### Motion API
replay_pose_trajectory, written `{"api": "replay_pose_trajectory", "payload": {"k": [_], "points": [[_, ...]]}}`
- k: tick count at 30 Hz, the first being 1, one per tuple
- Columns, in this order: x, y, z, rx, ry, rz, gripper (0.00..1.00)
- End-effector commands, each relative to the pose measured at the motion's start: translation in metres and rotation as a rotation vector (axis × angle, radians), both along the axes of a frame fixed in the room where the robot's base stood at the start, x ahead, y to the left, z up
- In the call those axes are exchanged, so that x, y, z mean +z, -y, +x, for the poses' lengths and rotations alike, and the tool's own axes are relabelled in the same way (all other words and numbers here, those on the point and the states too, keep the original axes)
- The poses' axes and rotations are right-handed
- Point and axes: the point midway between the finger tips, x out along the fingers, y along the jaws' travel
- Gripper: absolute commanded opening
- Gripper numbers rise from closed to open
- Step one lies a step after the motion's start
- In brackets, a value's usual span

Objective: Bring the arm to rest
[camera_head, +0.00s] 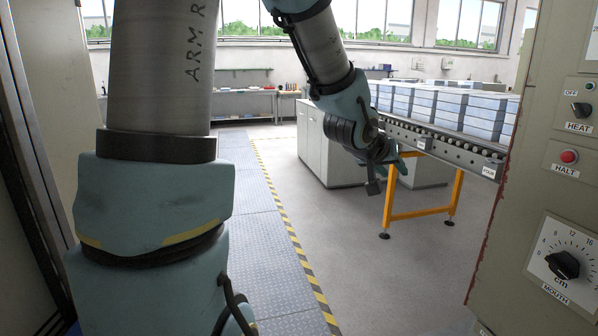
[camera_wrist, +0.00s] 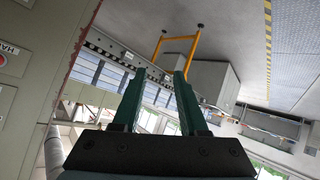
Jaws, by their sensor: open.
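My gripper (camera_wrist: 156,100) shows in the wrist view with its two dark green fingers apart and nothing between them. In the head view my arm comes in from the top left, and my gripper (camera_head: 388,176) hangs in the air at the end of it, in front of the roller conveyor and the grey cabinets. The fingers are small and partly blurred there. The wrist view is tilted, with the floor at the top and the windows at the bottom.
A control panel (camera_head: 570,200) with knobs and a red HALT button stands close on the right. A roller conveyor (camera_head: 440,142) with stacked grey-blue blocks has an orange leg frame (camera_head: 420,214). Grey cabinets (camera_head: 325,160) stand behind. The floor (camera_head: 370,270) is clear beside the striped walkway.

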Motion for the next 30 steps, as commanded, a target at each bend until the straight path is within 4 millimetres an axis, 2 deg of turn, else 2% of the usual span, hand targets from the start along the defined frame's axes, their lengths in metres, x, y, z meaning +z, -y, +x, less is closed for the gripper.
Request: {"api": "replay_pose_trajectory", "payload": {"k": [1,5,6,9,12,15,18,21,30], "points": [[-0.016,-0.033,0.004,0.052,-0.037,0.071,0.42],[-0.056,-0.119,-0.005,0.166,-0.171,0.256,0.42],[-0.067,-0.145,-0.013,0.197,-0.222,0.305,0.42],[-0.089,-0.201,-0.04,0.256,-0.362,0.404,0.42],[-0.104,-0.241,-0.072,0.29,-0.495,0.463,0.42],[-0.112,-0.265,-0.099,0.304,-0.598,0.491,0.42],[-0.116,-0.276,-0.114,0.307,-0.656,0.499,0.42],[-0.117,-0.279,-0.12,0.307,-0.676,0.502,0.42],[-0.117,-0.278,-0.119,0.306,-0.675,0.502,0.42]]}}
